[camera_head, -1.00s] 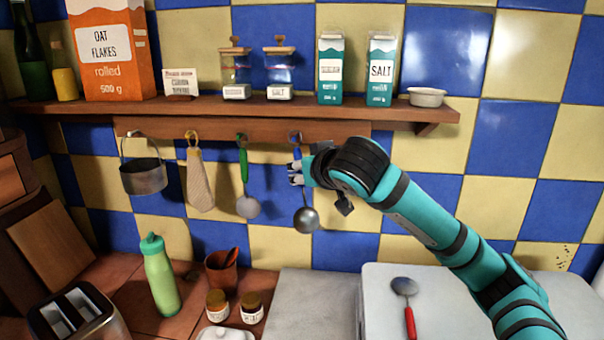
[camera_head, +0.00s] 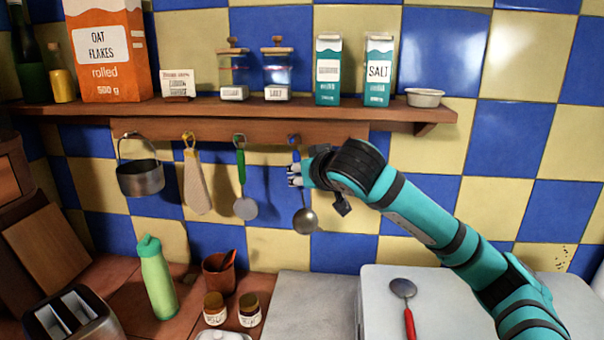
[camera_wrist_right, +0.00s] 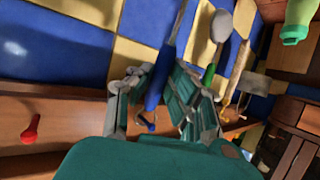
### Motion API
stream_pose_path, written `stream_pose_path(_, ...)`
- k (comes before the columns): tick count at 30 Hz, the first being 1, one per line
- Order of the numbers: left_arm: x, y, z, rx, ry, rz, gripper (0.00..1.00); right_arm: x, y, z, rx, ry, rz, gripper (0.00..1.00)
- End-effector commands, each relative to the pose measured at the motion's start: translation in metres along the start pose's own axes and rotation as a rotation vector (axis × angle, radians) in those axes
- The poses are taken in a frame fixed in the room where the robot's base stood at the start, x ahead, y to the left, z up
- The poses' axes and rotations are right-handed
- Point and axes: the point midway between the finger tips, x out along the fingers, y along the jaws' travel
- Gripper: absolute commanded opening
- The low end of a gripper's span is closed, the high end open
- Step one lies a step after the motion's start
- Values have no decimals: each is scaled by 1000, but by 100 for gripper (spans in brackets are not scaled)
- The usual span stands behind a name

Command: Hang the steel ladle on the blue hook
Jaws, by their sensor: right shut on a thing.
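The steel ladle (camera_head: 305,221) hangs bowl-down in front of the tiled wall. My right gripper (camera_head: 294,175) is shut on its blue handle, just below the hook rail. In the right wrist view the blue handle (camera_wrist_right: 157,86) lies between the fingers (camera_wrist_right: 153,95), with its loop end close to the rail. The blue hook (camera_head: 294,140) is on the rail, directly above my right gripper. I cannot tell whether the loop is around the hook or only beside it. My left gripper is not in view.
A green-handled utensil (camera_head: 241,180), a cloth (camera_head: 195,182) and a pot (camera_head: 141,181) hang to the left. A red hook (camera_wrist_right: 30,128) on the rail is empty. The shelf (camera_head: 250,107) above holds jars and cartons. A red-handled skimmer (camera_head: 404,290) lies on a white surface.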

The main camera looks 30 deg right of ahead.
Motion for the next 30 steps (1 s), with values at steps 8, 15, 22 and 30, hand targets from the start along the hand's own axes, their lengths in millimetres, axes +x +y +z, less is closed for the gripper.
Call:
stream_pose_path(8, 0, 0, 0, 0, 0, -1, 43, 0, 0, 0, 0, 1, 0, 42)
stream_pose_path(15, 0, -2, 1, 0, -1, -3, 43, 0, 0, 0, 0, -1, 0, 43)
stream_pose_path(22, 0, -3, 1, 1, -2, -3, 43, -20, 1, -1, -1, 3, 0, 43)
stream_pose_path(30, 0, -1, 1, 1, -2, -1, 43, -78, 1, -2, -2, 5, 1, 43)
